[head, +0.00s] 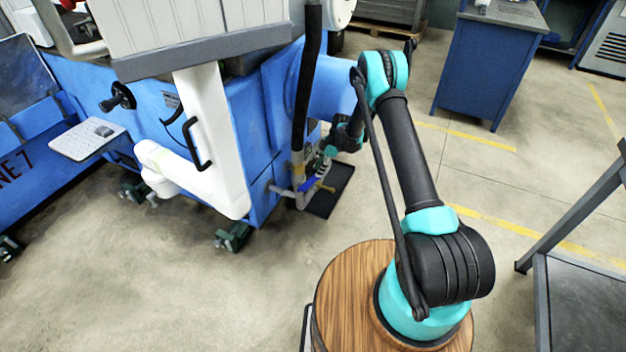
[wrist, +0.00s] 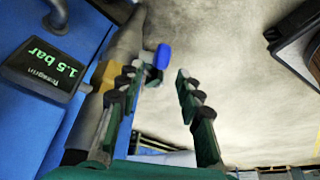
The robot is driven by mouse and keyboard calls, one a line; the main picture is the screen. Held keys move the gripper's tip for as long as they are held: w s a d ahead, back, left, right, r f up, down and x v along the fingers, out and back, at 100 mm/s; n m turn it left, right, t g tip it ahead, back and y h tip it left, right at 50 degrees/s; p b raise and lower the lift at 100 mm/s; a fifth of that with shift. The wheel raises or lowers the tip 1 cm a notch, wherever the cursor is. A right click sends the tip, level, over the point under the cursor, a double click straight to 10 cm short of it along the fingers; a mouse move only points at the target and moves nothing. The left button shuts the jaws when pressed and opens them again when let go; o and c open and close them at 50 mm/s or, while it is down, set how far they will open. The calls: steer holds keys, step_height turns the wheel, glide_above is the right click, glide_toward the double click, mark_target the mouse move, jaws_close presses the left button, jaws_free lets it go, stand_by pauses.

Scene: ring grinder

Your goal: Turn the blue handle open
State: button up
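The blue handle (head: 309,183) sits on the pipework low at the corner of the blue machine in the head view. In the wrist view, the blue handle (wrist: 163,56) shows as a small rounded blue end just beyond the fingertips, beside the grey pipe (wrist: 128,40). My gripper (wrist: 161,72) is open, with the two dark green fingers apart and the blue end seen in the gap, nearer the left finger. I cannot tell whether a finger touches it. In the head view my gripper (head: 328,158) is small and partly hidden, just above the handle.
A dark display (wrist: 42,70) reading 1.5 bar is on the blue machine, left of my gripper. A black mat (head: 335,196) lies on the floor beneath. Open floor lies to the right.

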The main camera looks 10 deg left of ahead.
mark_target(313, 184)
steer(key=x, duration=0.7)
steer(key=shift+c, duration=0.5)
jaws_close()
